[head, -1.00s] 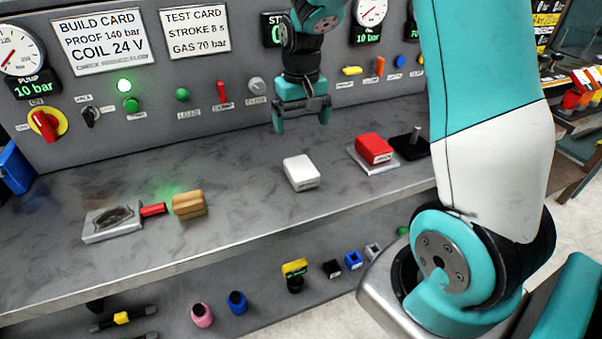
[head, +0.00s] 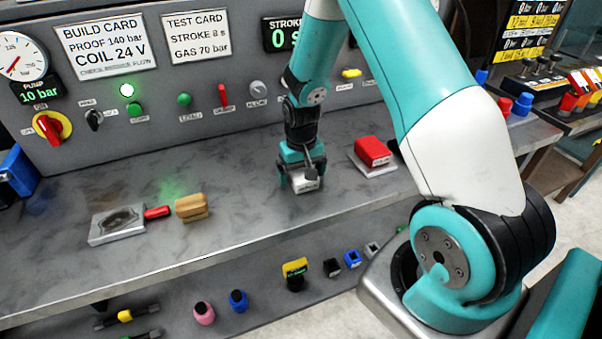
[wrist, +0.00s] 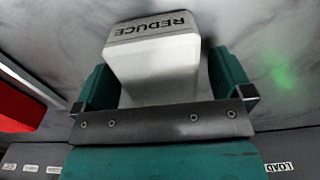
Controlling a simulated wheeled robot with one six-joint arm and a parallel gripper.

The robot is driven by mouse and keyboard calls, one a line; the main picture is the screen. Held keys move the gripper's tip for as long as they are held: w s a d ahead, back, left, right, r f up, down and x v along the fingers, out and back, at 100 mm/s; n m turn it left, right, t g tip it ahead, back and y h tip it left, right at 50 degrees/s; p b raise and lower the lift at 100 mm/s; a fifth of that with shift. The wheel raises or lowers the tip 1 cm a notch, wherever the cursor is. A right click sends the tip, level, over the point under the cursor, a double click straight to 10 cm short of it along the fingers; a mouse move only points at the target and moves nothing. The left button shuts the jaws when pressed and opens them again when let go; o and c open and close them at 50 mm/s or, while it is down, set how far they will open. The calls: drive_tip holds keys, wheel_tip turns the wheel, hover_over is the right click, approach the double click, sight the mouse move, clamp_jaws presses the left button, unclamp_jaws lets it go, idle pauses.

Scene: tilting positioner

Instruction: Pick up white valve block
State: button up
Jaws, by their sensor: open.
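The white valve block (head: 306,184) sits on the grey bench top, mostly covered by my gripper in the head view. In the wrist view the white block (wrist: 155,65) shows a grey end marked "REDUCE". My gripper (head: 302,184) is down at the block, with one teal finger on each side of it. In the wrist view my gripper (wrist: 165,85) is open around the block. A narrow gap shows near the right finger; contact on the left side cannot be told.
A red block (head: 373,151) on a pale plate stands close to the right. A wooden block (head: 191,208), a small red piece (head: 157,212) and a metal plate (head: 117,224) lie to the left. The control panel (head: 190,110) rises behind; the bench's front edge is close.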

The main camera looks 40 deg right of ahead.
drive_tip(key=c, duration=1.3)
drive_tip(key=shift+c, duration=1.1)
drive_tip(key=shift+r, duration=0.1)
